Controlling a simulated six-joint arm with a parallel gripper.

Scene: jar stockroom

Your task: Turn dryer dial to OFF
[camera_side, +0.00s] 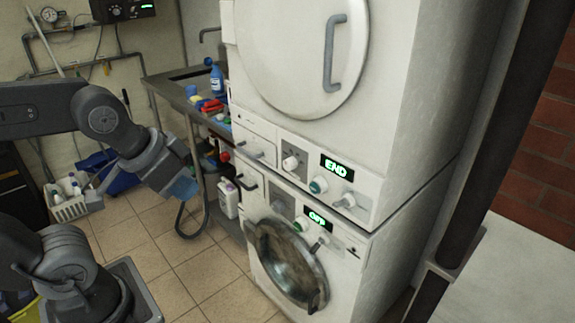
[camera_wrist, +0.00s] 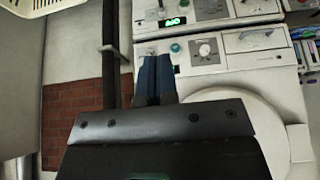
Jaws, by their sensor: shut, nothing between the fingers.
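The dryer (camera_side: 300,60) is the upper of two stacked white machines, with a round door and a lit display (camera_side: 337,168) reading END. Its control panel has a pale dial (camera_side: 290,163) on a grey plate at the left, a green-ringed button (camera_side: 318,185) and a small knob (camera_side: 347,201). The dial also shows in the upside-down wrist view (camera_wrist: 205,50). Its markings and setting are too small to read. My gripper (camera_side: 183,190), with blue fingers, is shut and empty, left of the panel and apart from it. In the wrist view the fingers (camera_wrist: 154,58) partly cover the panel near the button.
The washer (camera_side: 345,275) below has a similar panel with its own dial, lit display (camera_side: 317,218) and round glass door (camera_side: 285,262). A bench (camera_side: 170,83) with bottles stands behind at the left. A dark post (camera_side: 490,150) stands at the right.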

